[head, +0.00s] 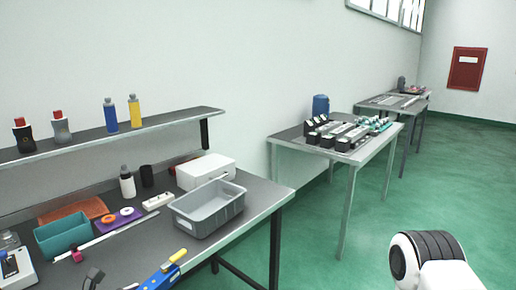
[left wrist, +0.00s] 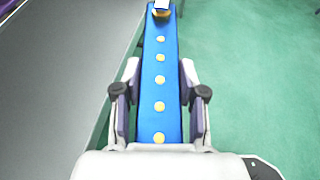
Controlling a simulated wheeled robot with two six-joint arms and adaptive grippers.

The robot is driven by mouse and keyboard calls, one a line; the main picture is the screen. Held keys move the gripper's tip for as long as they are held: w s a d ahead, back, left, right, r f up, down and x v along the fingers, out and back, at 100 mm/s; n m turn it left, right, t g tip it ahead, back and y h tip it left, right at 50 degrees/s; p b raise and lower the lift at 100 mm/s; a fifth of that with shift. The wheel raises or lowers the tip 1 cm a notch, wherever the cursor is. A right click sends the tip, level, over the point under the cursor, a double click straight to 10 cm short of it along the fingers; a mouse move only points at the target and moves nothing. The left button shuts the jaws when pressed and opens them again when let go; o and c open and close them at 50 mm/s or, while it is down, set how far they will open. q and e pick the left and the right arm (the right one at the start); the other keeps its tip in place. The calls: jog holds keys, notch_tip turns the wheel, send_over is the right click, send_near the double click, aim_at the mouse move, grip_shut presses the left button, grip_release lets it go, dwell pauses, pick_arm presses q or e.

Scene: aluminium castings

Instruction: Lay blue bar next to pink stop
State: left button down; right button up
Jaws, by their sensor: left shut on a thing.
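A long blue bar (head: 160,277) with a yellow end shows at the bottom of the head view, near the table's front edge. In the left wrist view the blue bar (left wrist: 160,62) has a row of yellow dots and runs lengthwise between the fingers. My left gripper (left wrist: 160,92) is shut on it. The bar lies alongside the table edge, with green floor to its right. A small pink stop (head: 76,256) stands on the table at the lower left, beside a long pale strip.
The grey worktable (head: 245,212) holds a grey bin (head: 208,208), a white box (head: 205,170), a teal bin (head: 63,237) and a purple piece with rings (head: 118,221). A shelf (head: 100,140) with several bottles is above. Open table surface lies before the grey bin.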

pick_arm(q)
jog(key=s+d+f+m+g+h, duration=0.4)
jog(key=s+d+f+m, duration=0.1)
jog(key=s+d, duration=0.2)
jog(key=shift+s+d+f+h, duration=0.15)
jog(key=shift+s+d+h, duration=0.25)
jog(key=shift+d, duration=0.5)
